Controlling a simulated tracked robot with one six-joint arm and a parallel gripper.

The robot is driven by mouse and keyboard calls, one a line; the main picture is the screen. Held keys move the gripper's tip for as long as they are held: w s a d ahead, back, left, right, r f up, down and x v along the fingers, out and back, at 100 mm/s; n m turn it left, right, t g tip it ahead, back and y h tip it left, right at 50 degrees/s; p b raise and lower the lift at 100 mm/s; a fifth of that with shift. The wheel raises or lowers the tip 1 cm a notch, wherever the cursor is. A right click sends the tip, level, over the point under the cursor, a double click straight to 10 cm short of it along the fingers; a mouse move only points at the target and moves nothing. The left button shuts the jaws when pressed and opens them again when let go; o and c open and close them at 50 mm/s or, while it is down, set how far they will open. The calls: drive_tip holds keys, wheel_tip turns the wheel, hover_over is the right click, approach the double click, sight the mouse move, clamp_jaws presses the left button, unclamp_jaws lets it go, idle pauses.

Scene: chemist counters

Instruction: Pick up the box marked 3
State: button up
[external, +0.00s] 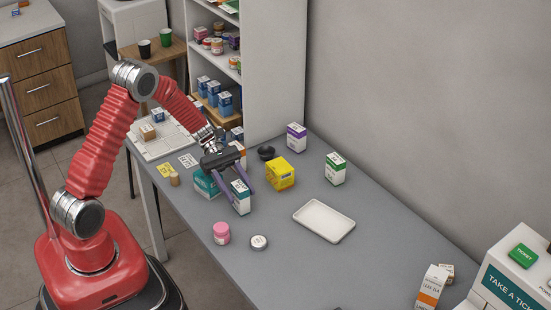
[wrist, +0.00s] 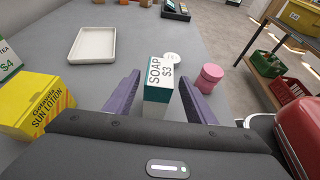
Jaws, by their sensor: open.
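The box marked 3 (external: 242,199) is a small upright white and teal carton on the grey counter. In the wrist view, its label reads SOAP S3 (wrist: 157,76). My gripper (external: 240,192) is open, with its two purple fingers on either side of the box. In the wrist view, my gripper (wrist: 158,82) has the box between its fingers, with a gap visible at the left; contact at the right is hard to tell. The lower part of the box is hidden by my gripper body.
A teal box (external: 204,185) stands close left of my gripper. A yellow sun lotion box (external: 280,175) and a green-white box (external: 335,169) stand to the right. A white tray (external: 324,221), a pink jar (external: 221,233) and a round white item (external: 259,242) lie nearer. A shelf unit (external: 275,75) rises behind.

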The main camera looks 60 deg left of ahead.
sight(245, 199)
drive_tip(key=shift+x, duration=2.6)
drive_tip(key=shift+w+r, duration=0.15)
drive_tip(key=c, duration=1.2)
drive_tip(key=shift+o, duration=0.2)
drive_tip(key=shift+r, duration=0.1)
wheel_tip(245, 199, up, 10)
